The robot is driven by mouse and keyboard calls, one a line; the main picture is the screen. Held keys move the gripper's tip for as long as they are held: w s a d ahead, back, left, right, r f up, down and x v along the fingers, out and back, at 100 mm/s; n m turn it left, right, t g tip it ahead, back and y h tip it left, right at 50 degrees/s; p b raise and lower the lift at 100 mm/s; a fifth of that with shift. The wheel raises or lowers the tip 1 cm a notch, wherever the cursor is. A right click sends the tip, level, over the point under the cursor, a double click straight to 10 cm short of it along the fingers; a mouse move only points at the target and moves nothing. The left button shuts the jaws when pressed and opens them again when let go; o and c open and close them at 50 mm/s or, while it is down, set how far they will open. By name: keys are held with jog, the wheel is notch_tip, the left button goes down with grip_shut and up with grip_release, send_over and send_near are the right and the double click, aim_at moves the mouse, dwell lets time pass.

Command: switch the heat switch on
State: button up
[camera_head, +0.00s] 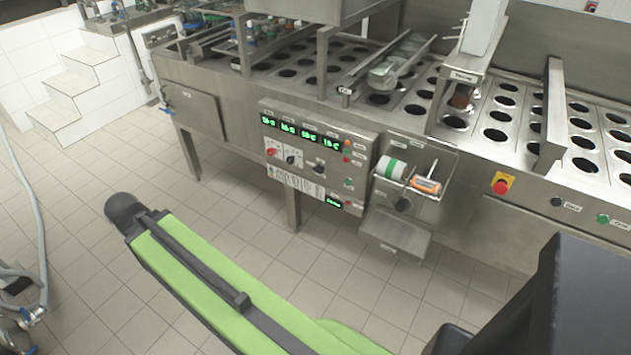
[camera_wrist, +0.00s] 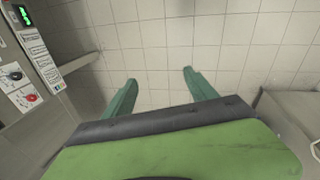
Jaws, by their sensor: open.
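The steel control panel (camera_head: 315,150) is on the front of the filling machine in the head view. It carries green digit displays, a red rotary switch (camera_head: 272,152), a black rotary switch (camera_head: 292,158) beside it, and another black knob (camera_head: 319,168) further right. The labels are too small to read, so I cannot tell which is the heat switch. In the wrist view the black switch (camera_wrist: 14,74) and red switch (camera_wrist: 30,97) show at the left edge. My gripper (camera_wrist: 160,76) is open and empty over floor tiles, apart from the panel. Its fingers do not show in the head view.
A steel holder (camera_head: 425,178) with a green-and-white roll and an orange item juts out right of the panel, above a sloped steel tray (camera_head: 396,232). A red emergency button (camera_head: 501,186) is further right. Tiled floor (camera_head: 230,225) before the machine is clear.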

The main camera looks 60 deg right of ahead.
jog(key=d+f+n+h+b, duration=0.1)
jog(key=d+f+h+b, duration=0.1)
jog(key=d+f+b, duration=0.45)
jog(key=n+h+b, duration=1.4)
jog(key=n+b, duration=0.1)
jog(key=b, duration=1.1)
send_near(316, 171)
jog(key=shift+g, duration=0.3)
jog(key=d, duration=0.9)
jog(key=shift+w+d+r, duration=0.1)
jog(key=shift+d+r, duration=0.05)
jog(key=shift+d, duration=0.05)
